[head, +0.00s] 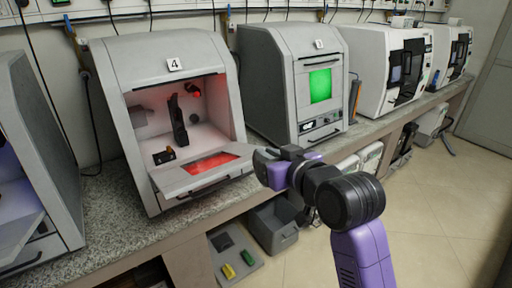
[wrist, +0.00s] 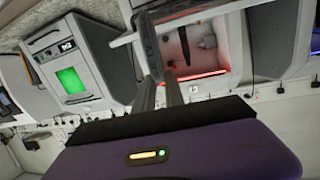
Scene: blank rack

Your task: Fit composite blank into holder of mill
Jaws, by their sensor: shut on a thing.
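My gripper (head: 262,158) is in front of the open mill (head: 160,60) marked 4, at the right end of its lowered door (head: 205,178). In the wrist view my gripper (wrist: 158,75) is shut on a thin grey piece, seen nearly edge-on, which I take for the composite blank (wrist: 147,42). The blank is outside the mill chamber. Inside the red-lit chamber stands a dark upright part (head: 178,122), perhaps the holder; it also shows in the wrist view (wrist: 203,25). A small black part with an orange spot (head: 163,157) sits at the chamber's lower left.
A closed mill (head: 290,75) with a green window stands to the right, and white machines (head: 390,65) stand beyond it. Another grey machine (head: 35,150) is at the left. Below the bench are a grey bin (head: 272,228) and a tray (head: 222,273) with yellow and green blocks.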

